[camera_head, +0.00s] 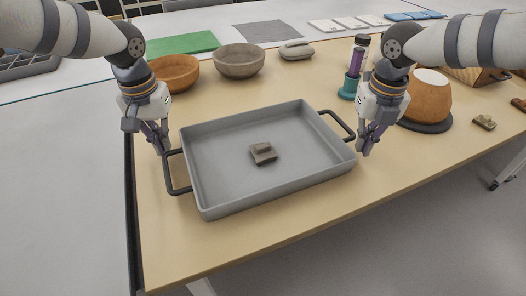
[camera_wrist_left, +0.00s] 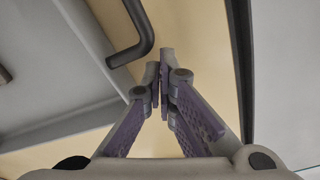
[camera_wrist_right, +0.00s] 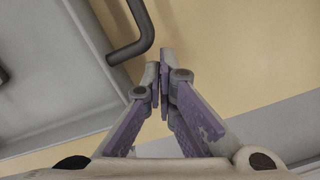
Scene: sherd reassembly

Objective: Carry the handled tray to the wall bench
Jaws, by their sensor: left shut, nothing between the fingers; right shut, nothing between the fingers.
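The grey handled tray (camera_head: 215,188) sits on the wooden table, with a small grey-brown sherd-like block (camera_head: 263,153) inside. Its left black handle (camera_head: 171,176) and right black handle (camera_head: 347,123) stick out from the short sides. My left gripper (camera_head: 163,150) is shut and empty just beside the left handle; in the left wrist view that handle (camera_wrist_left: 146,38) passes close by the fingertips, outside them. My right gripper (camera_head: 364,153) is shut and empty beside the right handle; in the right wrist view that handle (camera_wrist_right: 146,30) also lies outside the fingers.
Behind the tray stand an orange bowl (camera_head: 176,72), a grey-brown bowl (camera_head: 239,61) and a teal-based tool holder (camera_head: 347,89). A round orange pot (camera_head: 430,100) stands to the right. A white bench (camera_head: 110,80) with a green mat (camera_head: 182,44) runs behind. The table front is clear.

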